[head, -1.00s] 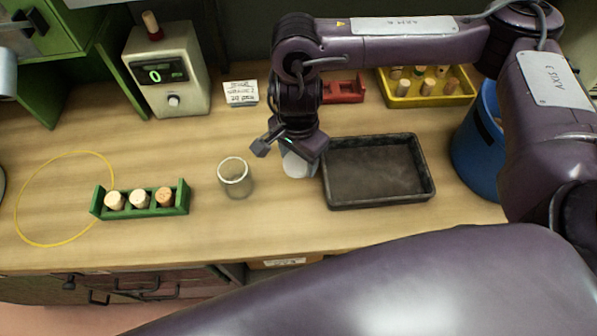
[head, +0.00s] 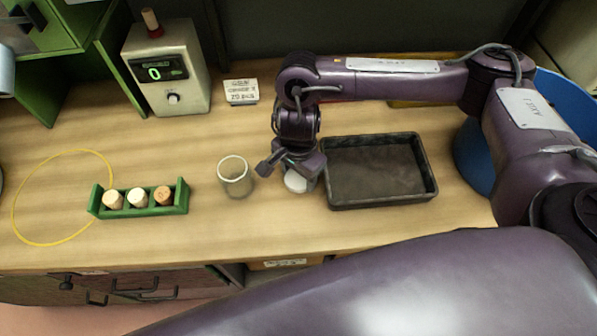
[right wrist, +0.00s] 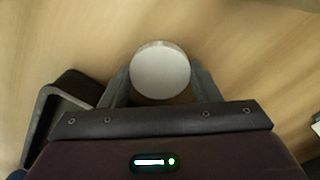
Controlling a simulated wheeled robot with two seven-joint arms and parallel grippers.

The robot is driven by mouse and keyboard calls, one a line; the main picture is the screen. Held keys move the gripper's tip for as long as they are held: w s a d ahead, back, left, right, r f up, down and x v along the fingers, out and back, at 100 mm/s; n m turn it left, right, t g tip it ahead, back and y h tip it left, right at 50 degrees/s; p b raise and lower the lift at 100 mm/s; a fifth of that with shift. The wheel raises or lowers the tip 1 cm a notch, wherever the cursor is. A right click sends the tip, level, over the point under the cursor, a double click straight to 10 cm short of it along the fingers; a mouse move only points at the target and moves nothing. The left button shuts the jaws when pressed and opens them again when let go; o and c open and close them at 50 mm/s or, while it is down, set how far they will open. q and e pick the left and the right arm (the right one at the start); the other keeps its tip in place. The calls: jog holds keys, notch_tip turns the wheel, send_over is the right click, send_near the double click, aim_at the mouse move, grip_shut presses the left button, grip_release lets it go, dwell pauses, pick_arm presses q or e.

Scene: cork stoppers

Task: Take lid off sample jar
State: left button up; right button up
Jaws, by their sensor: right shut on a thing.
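The sample jar (head: 235,178) is a clear, pale, round jar standing upright on the bench, with its mouth open and no lid on it. The lid (head: 296,182) is a whitish round disc just right of the jar and apart from it. My right gripper (head: 291,168) is shut on the lid, low over the bench. In the right wrist view, the lid (right wrist: 160,72) sits between the two fingers. Whether the lid touches the bench is hard to tell. My left gripper is not in view.
A dark tray (head: 430,185) lies close right of the lid. A green rack (head: 182,196) with corks stands left of the jar, beside a yellow ring (head: 113,165). A grey device (head: 190,55) and a small card (head: 241,91) stand behind. The bench front is clear.

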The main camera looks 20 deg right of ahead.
aim_at(298, 177)
jog(key=o, duration=1.1)
jog(key=shift+f, duration=0.1)
jog(key=shift+r+p, duration=0.55)
jog(key=shift+r, duration=5.65)
